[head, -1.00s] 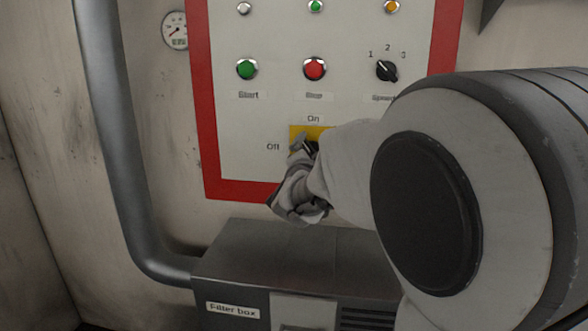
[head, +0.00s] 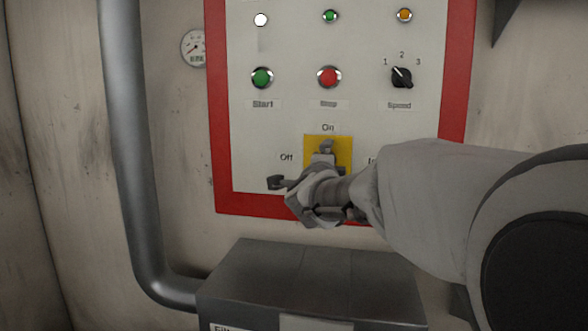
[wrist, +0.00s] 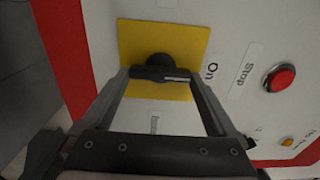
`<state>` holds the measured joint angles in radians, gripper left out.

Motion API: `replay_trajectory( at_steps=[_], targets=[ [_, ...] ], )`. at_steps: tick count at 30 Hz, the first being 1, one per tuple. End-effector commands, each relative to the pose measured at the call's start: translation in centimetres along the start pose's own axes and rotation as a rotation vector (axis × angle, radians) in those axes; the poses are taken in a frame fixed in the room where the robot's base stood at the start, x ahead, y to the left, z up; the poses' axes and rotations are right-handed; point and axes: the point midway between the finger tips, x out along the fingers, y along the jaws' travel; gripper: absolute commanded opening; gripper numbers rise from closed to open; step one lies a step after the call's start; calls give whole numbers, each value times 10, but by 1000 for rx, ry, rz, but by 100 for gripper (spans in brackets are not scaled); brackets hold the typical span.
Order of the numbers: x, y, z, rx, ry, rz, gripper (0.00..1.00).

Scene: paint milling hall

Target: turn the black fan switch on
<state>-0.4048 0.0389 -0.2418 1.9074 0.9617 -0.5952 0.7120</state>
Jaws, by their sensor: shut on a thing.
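The black fan switch (wrist: 160,60) sits on a yellow plate (wrist: 190,38) low on the control panel. The gripper hides much of the switch there. A white lamp (head: 260,20) at the panel's upper left is bright.
Above the plate are a green Start button (head: 262,77), a red Stop button (head: 329,76) and a black Speed knob (head: 402,77). A dark filter box (head: 310,280) stands just below the panel. A thick pipe (head: 125,150) runs down the wall at left.

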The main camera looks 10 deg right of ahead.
Motion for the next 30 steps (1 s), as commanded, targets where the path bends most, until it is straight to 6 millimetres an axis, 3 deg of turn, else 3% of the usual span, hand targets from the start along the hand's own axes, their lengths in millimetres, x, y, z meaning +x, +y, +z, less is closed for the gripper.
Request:
replay_trajectory(
  at_steps=[14, 15, 25, 30],
  targets=[
    [0, 1, 2, 16, -4, 2, 38],
    [0, 1, 2, 16, -4, 2, 97],
    [-3, 0, 1, 15, -2, 1, 100],
    [-23, -2, 1, 16, -4, 0, 100]
  ],
)
